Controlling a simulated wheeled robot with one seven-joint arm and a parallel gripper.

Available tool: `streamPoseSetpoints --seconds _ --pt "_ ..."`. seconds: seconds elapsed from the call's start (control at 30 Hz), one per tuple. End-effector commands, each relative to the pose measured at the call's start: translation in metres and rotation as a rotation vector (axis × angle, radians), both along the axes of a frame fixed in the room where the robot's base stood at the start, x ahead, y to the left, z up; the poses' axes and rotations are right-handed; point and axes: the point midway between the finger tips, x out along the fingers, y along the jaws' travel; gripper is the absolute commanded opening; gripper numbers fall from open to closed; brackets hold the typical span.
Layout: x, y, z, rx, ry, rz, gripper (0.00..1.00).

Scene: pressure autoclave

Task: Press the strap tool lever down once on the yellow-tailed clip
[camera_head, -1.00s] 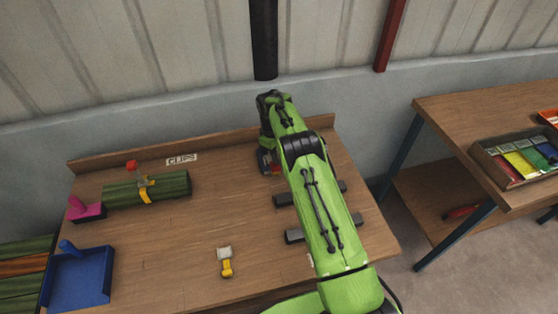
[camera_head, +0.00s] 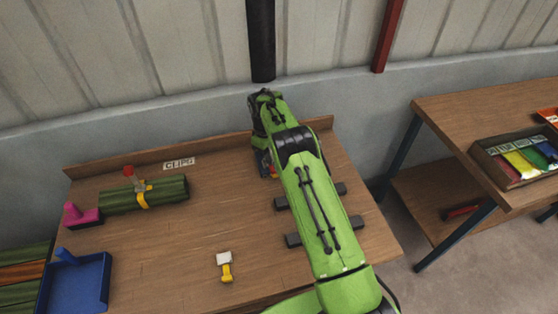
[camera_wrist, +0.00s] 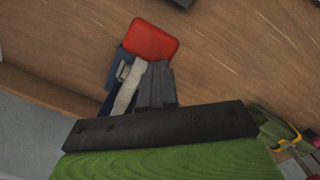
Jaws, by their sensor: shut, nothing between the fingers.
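A green bundle (camera_head: 172,193) lies on the workbench at the left in the head view. A yellow strap (camera_head: 143,200) goes around it, with a grey clip or tool (camera_head: 140,186) on top and a red-tipped lever (camera_head: 128,171) beside it. A loose piece with a white head and yellow tail (camera_head: 225,266) lies at the front middle. My gripper (camera_wrist: 155,85) is shut and empty in the wrist view. It is beside a blue item with a pale bar and a red block (camera_wrist: 150,40); I cannot tell whether they touch. My arm hides much of this spot in the head view.
A magenta block (camera_head: 80,214) and a blue tray (camera_head: 75,283) are at the left. Dark bars (camera_head: 293,240) lie near my arm. A "CLIPS" label (camera_head: 179,163) is near the back ledge. A second table (camera_head: 435,105) stands right.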

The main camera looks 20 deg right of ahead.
Motion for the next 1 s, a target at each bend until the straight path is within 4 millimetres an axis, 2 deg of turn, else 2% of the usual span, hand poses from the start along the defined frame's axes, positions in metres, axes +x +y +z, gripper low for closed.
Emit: streamPoseSetpoints --seconds 0.43,0.6,1.0 --pt "-0.009 0.006 0.073 0.000 -0.003 -0.006 0.00" --pt "-0.011 0.007 0.081 -0.001 -0.002 -0.007 0.00" --pt "-0.010 0.007 0.079 0.000 -0.003 -0.008 0.00"
